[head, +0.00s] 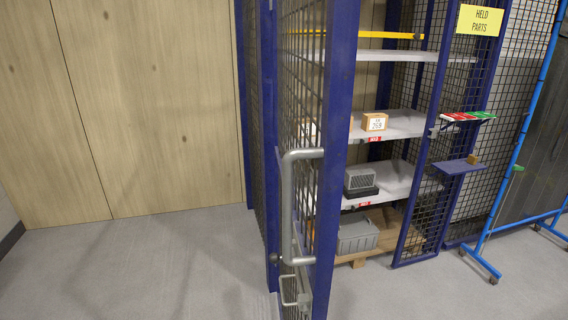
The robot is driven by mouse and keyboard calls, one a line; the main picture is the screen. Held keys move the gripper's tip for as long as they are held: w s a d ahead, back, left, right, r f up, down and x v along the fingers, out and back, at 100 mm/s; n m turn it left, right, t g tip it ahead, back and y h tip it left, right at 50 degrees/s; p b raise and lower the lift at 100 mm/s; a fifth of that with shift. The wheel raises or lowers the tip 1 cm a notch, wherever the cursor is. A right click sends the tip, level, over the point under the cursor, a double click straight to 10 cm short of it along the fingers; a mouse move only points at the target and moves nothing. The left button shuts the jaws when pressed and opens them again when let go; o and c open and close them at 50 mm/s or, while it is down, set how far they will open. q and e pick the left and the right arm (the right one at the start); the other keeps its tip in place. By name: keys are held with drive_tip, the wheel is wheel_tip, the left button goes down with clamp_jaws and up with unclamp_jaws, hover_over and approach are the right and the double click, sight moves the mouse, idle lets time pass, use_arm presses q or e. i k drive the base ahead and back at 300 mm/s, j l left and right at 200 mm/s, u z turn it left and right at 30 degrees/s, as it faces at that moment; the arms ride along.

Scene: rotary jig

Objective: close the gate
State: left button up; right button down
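The gate (338,150), a blue frame with dark wire mesh, stands nearly edge-on to me in the middle of the head view. A grey tubular pull handle (287,205) is on its left face, and a smaller metal latch part (290,290) sits below it. The gate stands open: the cage's shelves show to its right. The blue cage post with mesh (432,140) is to the right of the opening, apart from the gate's near edge. Neither of my grippers is in view.
Inside are white shelves (410,124) with boxes and a grey bin (357,235) low down. A yellow "HELD PARTS" sign (480,20) hangs at right. A small blue ledge (458,166) juts from the cage. A blue wheeled frame (515,160) stands far right. Floor (150,265) at left is clear.

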sight(316, 265)
drive_tip(key=i+j+z, duration=0.15)
drive_tip(key=j, duration=0.6)
drive_tip(key=j+z, duration=0.1)
drive_tip(key=j, duration=0.65)
